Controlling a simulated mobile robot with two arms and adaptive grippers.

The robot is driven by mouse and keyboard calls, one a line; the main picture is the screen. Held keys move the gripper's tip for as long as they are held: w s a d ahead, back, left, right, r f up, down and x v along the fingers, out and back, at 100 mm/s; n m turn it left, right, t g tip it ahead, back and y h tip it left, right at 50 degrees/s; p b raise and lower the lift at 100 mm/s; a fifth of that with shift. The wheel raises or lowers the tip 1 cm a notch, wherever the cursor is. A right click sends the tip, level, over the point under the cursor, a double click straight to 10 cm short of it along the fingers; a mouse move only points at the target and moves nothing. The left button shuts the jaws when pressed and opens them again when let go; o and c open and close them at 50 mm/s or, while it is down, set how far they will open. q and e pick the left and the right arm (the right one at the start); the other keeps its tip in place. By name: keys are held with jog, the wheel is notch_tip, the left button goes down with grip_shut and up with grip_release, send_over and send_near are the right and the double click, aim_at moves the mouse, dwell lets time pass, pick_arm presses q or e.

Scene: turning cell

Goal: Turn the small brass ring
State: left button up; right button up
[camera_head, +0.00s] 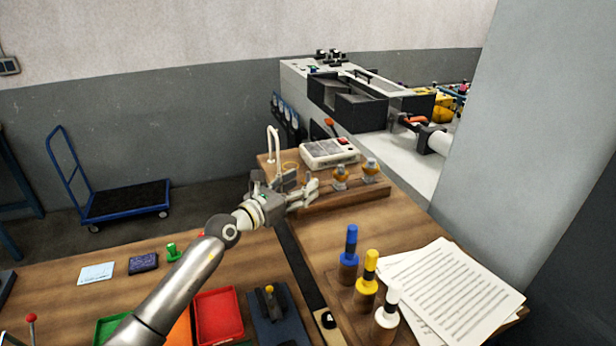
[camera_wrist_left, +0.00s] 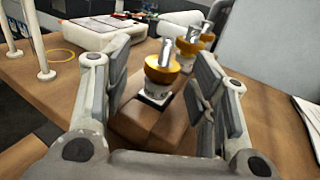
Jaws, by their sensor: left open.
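My left gripper (camera_head: 302,188) is open at the left end of a wooden block (camera_head: 345,196) on the bench. In the left wrist view its two fingers (camera_wrist_left: 168,100) stand apart, with a brass-yellow ring (camera_wrist_left: 162,70) on a pale post visible in the gap, a little ahead of the fingertips. I see no contact. Two more yellow rings (camera_wrist_left: 188,45) (camera_wrist_left: 208,38) on posts stand behind it in a row. In the head view two of these ringed posts (camera_head: 340,176) (camera_head: 370,168) show; the nearest to the gripper is hidden by it. I cannot tell which ring is the smallest.
A white box device (camera_head: 329,153) stands behind. Blue, yellow and white-topped handles (camera_head: 369,278) and papers (camera_head: 450,290) are nearer, right.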

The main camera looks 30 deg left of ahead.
aim_at(304, 184)
pick_arm(q)
jog(key=shift+x, duration=1.05)
jog(key=shift+w+d+r, duration=0.2)
jog(key=shift+w+d, duration=0.1)
jog(key=shift+w+f, duration=0.1)
jog(key=shift+w, duration=0.05)
jog(key=shift+c, duration=0.3)
jog(key=c, duration=1)
pick_arm(e)
jog(key=shift+w+a+r, duration=0.2)
jog(key=shift+w+a, duration=0.1)
jog(key=shift+w, duration=0.15)
